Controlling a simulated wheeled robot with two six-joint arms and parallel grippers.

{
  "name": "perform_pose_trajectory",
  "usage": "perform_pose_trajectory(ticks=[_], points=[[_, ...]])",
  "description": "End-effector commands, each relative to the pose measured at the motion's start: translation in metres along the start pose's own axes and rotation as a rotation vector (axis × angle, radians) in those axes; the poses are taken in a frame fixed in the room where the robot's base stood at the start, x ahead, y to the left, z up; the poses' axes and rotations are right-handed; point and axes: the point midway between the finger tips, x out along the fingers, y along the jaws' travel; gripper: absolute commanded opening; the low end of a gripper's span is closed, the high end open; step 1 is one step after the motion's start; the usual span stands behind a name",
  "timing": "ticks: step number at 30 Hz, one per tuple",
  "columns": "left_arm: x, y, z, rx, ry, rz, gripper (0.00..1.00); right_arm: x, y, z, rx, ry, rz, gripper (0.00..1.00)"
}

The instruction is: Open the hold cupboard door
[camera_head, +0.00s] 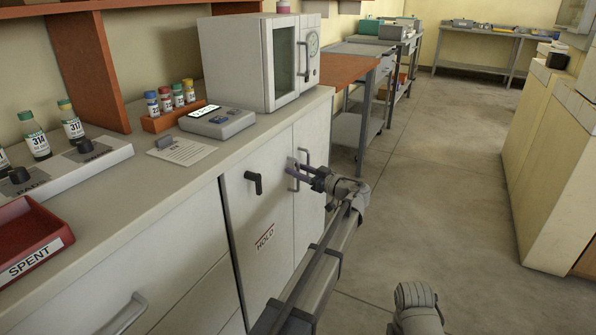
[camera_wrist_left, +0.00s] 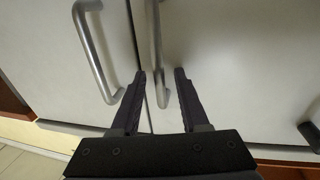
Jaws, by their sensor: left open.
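The hold cupboard door (camera_head: 268,215), pale with a red-edged HOLD label (camera_head: 265,236), looks shut, flush with the cabinet front. It carries a bar handle (camera_head: 292,177) near its right edge and a dark latch-like knob (camera_head: 253,183) further left. My left gripper (camera_head: 308,174) is open in front of the doors, close to that handle. In the left wrist view, the handle's lower part (camera_wrist_left: 158,62) shows between the two open fingertips (camera_wrist_left: 162,75); I cannot tell whether they touch it. The dark knob also shows at the right edge (camera_wrist_left: 310,133).
The neighbouring door's handle (camera_head: 305,157) is close beside, and shows in the wrist view (camera_wrist_left: 95,50). On the counter (camera_head: 190,170) are a white incubator (camera_head: 240,65), a small device (camera_head: 217,122) and a red SPENT tray (camera_head: 30,240). The floor (camera_head: 440,180) to the right is clear.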

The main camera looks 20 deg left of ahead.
Motion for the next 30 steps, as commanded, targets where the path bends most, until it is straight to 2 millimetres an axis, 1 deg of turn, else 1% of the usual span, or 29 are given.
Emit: perform_pose_trajectory(ticks=[5, 17, 30], points=[[0.0000, -0.0001, 0.0000, 0.000, 0.000, 0.000, 0.45, 0.0000, 0.0000, 0.0000, 0.000, 0.000, 0.000, 0.50], [-0.0002, -0.0002, 0.0000, 0.000, 0.000, -0.001, 0.00, 0.0000, 0.0000, 0.0000, 0.000, 0.000, 0.000, 0.50], [-0.0002, -0.0001, 0.0001, 0.000, 0.000, -0.001, 0.00, 0.0000, 0.0000, 0.0000, 0.000, 0.000, 0.000, 0.50]])
